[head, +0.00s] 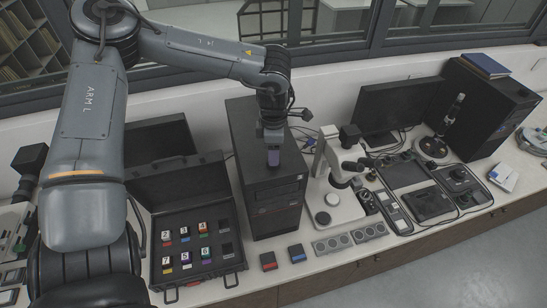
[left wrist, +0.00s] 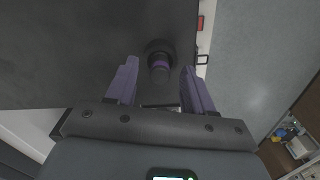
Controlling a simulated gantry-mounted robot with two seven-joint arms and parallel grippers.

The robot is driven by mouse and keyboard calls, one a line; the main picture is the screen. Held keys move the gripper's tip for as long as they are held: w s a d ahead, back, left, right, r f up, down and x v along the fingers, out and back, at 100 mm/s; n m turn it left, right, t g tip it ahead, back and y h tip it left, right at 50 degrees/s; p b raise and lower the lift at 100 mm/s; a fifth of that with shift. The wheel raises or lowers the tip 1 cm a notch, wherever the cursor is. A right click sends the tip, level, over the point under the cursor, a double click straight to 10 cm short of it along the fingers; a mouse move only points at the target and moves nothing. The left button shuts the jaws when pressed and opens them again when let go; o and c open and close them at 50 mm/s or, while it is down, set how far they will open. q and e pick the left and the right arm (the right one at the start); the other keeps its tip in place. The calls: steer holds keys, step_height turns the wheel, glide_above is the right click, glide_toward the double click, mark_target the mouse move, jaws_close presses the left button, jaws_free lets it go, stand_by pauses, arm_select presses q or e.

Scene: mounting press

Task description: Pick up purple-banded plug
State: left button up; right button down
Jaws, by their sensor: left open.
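The purple-banded plug (left wrist: 159,61) shows in the left wrist view as a small dark round piece with a purple band. It is on a dark flat surface, seemingly the top of the black computer tower (head: 245,125). My left gripper (head: 273,156) points down over the front part of the tower top in the head view. In the left wrist view its purple-tinted fingers (left wrist: 160,82) are spread, one on each side of the plug, with gaps to both. I cannot tell the height left between fingertips and plug. In the head view the gripper hides the plug. My right gripper is not seen.
An open black case (head: 205,277) with several numbered pieces lies left of the tower. A white microscope (head: 335,205) stands close to its right. Small red (head: 268,261) and blue (head: 297,253) blocks lie in front. A monitor (head: 398,110) stands further right.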

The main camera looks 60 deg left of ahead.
arm_select(q)
jaws_close()
steer(key=shift+r, duration=0.1)
